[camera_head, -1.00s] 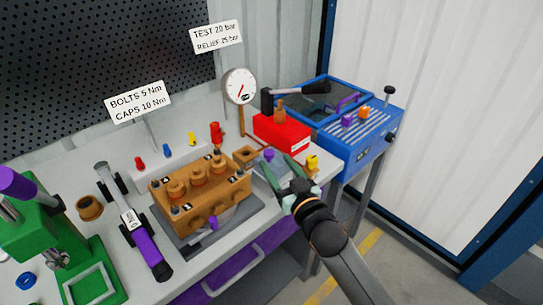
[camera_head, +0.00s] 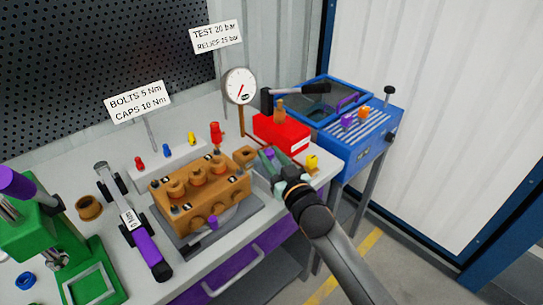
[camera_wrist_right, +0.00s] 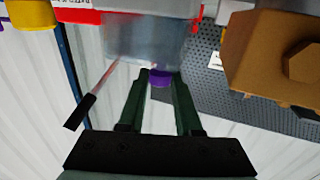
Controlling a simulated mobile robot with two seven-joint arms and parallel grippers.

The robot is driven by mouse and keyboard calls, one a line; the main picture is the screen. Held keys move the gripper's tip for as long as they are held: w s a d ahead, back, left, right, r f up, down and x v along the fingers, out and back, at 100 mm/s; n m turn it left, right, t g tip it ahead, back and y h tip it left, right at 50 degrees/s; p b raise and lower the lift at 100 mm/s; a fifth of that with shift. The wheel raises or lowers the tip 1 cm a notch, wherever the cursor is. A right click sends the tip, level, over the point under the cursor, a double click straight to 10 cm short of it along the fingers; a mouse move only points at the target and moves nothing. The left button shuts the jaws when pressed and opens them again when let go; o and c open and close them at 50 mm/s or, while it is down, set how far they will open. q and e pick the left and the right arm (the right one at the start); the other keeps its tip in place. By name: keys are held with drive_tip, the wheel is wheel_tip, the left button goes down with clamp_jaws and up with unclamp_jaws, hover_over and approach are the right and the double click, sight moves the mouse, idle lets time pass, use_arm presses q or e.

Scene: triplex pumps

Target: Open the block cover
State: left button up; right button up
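The orange-brown pump block (camera_head: 200,185) sits on a dark grey base on the bench, with round bosses and small dark-and-white fittings on top. A purple knob (camera_head: 212,222) is at its front. It also shows large at the right of the right wrist view (camera_wrist_right: 270,55). My right gripper (camera_head: 272,160) is to the right of the block, apart from it, over a pale grey tray. In the right wrist view, a small purple piece (camera_wrist_right: 160,77) is between its green fingertips (camera_wrist_right: 160,82); whether they grip it is unclear. My left gripper is not in view.
A red box (camera_head: 282,135) and a yellow piece (camera_head: 312,162) stand close to my right gripper. A blue machine (camera_head: 360,140) is at the right. A dial gauge (camera_head: 239,86), a torque wrench (camera_head: 145,245) and a green press (camera_head: 75,260) are on the bench.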

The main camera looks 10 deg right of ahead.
clamp_jaws()
idle(0.9)
